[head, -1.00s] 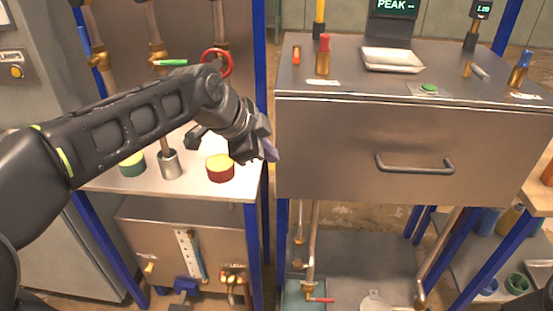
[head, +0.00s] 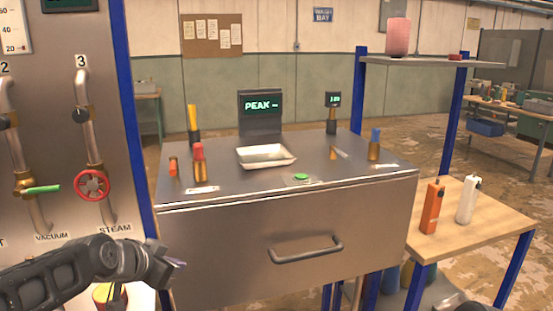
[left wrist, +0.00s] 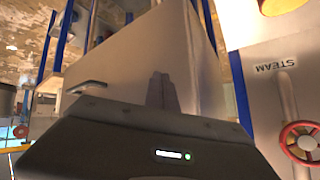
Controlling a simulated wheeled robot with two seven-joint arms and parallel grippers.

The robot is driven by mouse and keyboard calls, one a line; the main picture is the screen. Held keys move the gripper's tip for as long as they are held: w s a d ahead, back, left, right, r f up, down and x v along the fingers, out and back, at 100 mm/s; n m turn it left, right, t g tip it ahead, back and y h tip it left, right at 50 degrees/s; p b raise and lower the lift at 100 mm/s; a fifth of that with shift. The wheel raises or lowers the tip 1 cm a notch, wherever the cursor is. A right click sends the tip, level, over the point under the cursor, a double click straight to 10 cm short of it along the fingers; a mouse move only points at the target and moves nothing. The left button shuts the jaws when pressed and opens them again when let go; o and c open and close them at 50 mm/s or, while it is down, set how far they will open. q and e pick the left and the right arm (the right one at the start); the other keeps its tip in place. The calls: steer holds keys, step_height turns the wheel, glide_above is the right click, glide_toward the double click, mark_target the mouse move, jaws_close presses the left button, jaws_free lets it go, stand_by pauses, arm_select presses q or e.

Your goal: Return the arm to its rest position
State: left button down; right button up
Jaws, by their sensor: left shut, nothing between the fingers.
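My left arm comes in from the lower left in the head view. Its gripper (head: 178,265) is shut and empty, in front of the valve panel and near the left side of the steel drawer cabinet (head: 240,255). In the left wrist view, the shut fingers (left wrist: 162,92) stand together against the cabinet's steel face (left wrist: 130,60). They hold nothing. My right gripper cannot be made out in either view.
The valve panel with a red STEAM wheel (head: 92,185) and a green-handled valve (head: 42,189) stands left. A yellow-topped pot (head: 103,294) is partly hidden below my arm. The drawer handle (head: 306,250) sticks out. A wooden side table (head: 478,228) carries orange and white bottles.

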arm_select(q)
steer(key=s+d+f+n+g, duration=0.1)
steer(key=s+d+f+n, duration=0.15)
steer(key=f, duration=0.65)
steer(key=s+d+f+n+g, duration=0.1)
steer(key=d+f+n, duration=0.15)
steer(key=f, duration=0.65)
steer(key=s+d+f+n+g, duration=0.1)
steer(key=d+f+n, duration=0.15)
steer(key=f, duration=0.65)
steer(key=s+d+f+g, duration=0.3)
steer(key=s+f, duration=0.6)
steer(key=s, duration=0.3)
steer(key=s+d+f+g+h+p, duration=0.1)
steer(key=s+d+f+g, duration=0.2)
steer(key=s+f, duration=0.6)
steer(key=s+d, duration=0.2)
steer(key=s, duration=0.1)
steer(key=shift+s+h, duration=0.15)
steer(key=shift+h, duration=0.15)
steer(key=shift+n, duration=0.25)
